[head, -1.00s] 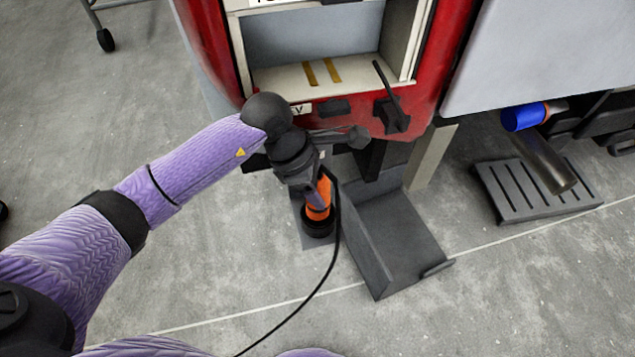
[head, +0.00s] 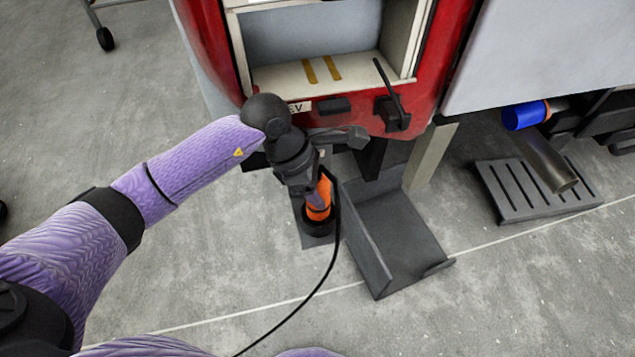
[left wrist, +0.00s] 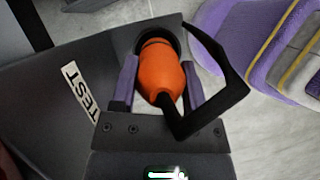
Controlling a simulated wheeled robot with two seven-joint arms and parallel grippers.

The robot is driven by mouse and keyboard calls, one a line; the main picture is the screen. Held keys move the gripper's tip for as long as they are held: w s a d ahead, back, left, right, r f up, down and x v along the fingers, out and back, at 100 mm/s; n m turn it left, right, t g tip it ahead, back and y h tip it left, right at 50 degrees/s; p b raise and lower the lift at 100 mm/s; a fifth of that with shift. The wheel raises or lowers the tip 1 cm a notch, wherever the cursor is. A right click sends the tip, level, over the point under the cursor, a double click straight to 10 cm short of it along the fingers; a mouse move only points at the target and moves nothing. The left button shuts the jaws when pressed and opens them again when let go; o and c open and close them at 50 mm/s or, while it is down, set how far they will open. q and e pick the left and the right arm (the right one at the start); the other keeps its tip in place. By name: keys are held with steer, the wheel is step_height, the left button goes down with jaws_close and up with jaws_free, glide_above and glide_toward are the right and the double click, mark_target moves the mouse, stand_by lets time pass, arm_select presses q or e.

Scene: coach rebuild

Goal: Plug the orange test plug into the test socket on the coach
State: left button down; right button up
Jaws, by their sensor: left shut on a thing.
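The orange test plug (head: 318,205) is upright, with its lower end at a dark round collar on a grey plate below the coach's red front. My left gripper (head: 314,188) is shut on the plug from above. In the left wrist view its purple fingers (left wrist: 160,85) lie on both sides of the orange body (left wrist: 162,72). The plug's far end meets a dark round opening (left wrist: 160,38) in a grey plate with a TEST label (left wrist: 80,94). I cannot tell how deep it sits. My right gripper is not in view.
A black cable (head: 325,270) runs from the plug to the lower edge. A grey bracket (head: 395,245) stands close to the plug's right. The red coach front (head: 215,45) is just behind. A slatted step (head: 535,190) is at the right.

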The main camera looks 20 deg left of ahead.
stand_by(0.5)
arm_select(q)
steer(key=shift+f, duration=0.25)
steer(key=shift+f+b, duration=0.2)
steer(key=shift+b, duration=0.1)
steer(key=shift+f, duration=0.25)
steer(key=shift+f+b, duration=0.6)
steer(key=shift+b, duration=0.05)
